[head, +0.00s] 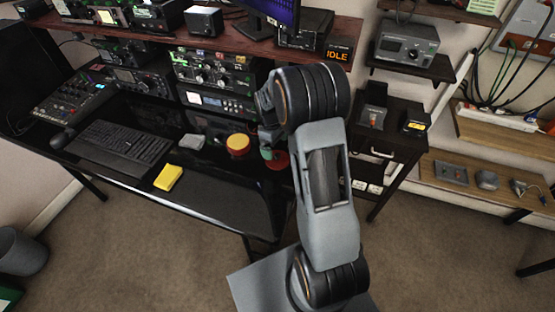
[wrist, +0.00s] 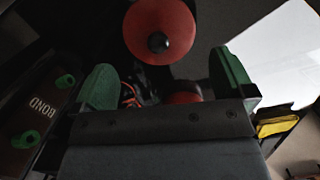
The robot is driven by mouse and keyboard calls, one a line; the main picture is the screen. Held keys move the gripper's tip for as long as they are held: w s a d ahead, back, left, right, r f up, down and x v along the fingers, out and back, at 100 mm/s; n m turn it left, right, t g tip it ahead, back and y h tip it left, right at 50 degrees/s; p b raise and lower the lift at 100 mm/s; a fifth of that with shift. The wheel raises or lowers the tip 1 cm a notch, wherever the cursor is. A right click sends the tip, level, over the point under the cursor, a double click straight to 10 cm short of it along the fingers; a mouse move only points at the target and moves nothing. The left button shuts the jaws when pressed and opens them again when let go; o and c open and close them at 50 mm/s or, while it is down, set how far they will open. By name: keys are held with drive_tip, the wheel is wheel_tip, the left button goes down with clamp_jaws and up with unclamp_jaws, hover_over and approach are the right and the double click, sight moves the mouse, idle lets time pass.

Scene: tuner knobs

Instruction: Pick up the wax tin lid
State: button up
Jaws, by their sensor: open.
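A round red disc with a small black knob at its middle, which I take for the wax tin lid (wrist: 160,30), shows at the top of the wrist view, beyond my fingertips. In the head view a red round thing (head: 279,161) lies on the dark desk beside my gripper (head: 267,152), partly hidden by it. My gripper (wrist: 165,80) is open, with its two green fingers apart. A second red shape (wrist: 183,98) shows low between the fingers; I cannot tell what it is. Nothing is seen gripped.
A round yellow-topped thing (head: 238,144) stands just left of my gripper. Radio units (head: 215,70) stand behind. The desk's front is mostly clear.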

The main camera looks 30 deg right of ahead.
sight(277, 155)
drive_tip(key=shift+s+d+f, duration=0.15)
drive_tip(key=shift+f, duration=1.25)
drive_tip(key=shift+s+d+f, duration=0.1)
drive_tip(key=shift+d+f, duration=0.05)
drive_tip(key=shift+f, duration=1.2)
drive_tip(key=c, duration=0.5)
drive_tip(key=shift+r, duration=0.15)
